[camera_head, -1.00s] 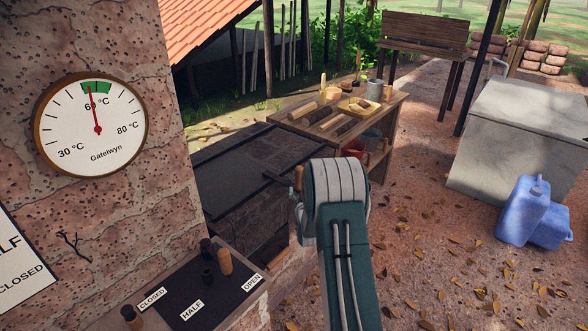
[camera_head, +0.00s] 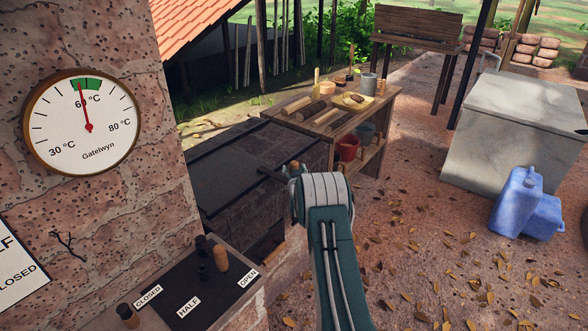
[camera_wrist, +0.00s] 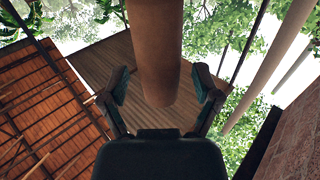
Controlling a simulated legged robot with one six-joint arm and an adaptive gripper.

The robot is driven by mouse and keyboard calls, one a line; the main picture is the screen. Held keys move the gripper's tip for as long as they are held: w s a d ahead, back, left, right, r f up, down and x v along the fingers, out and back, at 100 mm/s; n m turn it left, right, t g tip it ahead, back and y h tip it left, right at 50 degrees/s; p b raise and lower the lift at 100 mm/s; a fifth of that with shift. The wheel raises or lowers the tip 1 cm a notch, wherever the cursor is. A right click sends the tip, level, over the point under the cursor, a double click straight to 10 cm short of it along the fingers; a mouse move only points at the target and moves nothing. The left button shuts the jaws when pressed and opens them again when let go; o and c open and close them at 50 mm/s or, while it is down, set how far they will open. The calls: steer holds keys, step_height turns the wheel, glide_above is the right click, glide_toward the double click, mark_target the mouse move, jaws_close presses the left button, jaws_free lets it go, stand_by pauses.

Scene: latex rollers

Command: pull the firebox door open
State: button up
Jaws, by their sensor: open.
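A wooden cylindrical handle (camera_wrist: 156,50) comes down between the fingers of my gripper (camera_wrist: 161,88) in the wrist view. The fingers are spread, with a gap visible on each side of the wood. In the head view, a small wooden end (camera_head: 294,165) and a dark bar (camera_head: 272,173) show beside my arm's end; I cannot tell if this is the same handle. The brick firebox (camera_head: 232,222) has a dark plate on top and a dark opening (camera_head: 270,240) low in its side. My arm hides part of this side, and the firebox door is not clearly visible.
A brick chimney (camera_head: 150,190) with a round gauge (camera_head: 84,122) stands at left, above a dark slide panel (camera_head: 215,285) with wooden knobs. A wooden workbench (camera_head: 385,115) stands behind. Blue jugs (camera_head: 518,205) and a grey tank (camera_head: 505,135) are at right. Leafy ground between is open.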

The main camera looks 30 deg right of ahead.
steer(key=shift+w+d, duration=0.1)
steer(key=shift+w, duration=0.1)
jaws_close()
steer(key=shift+r, duration=0.1)
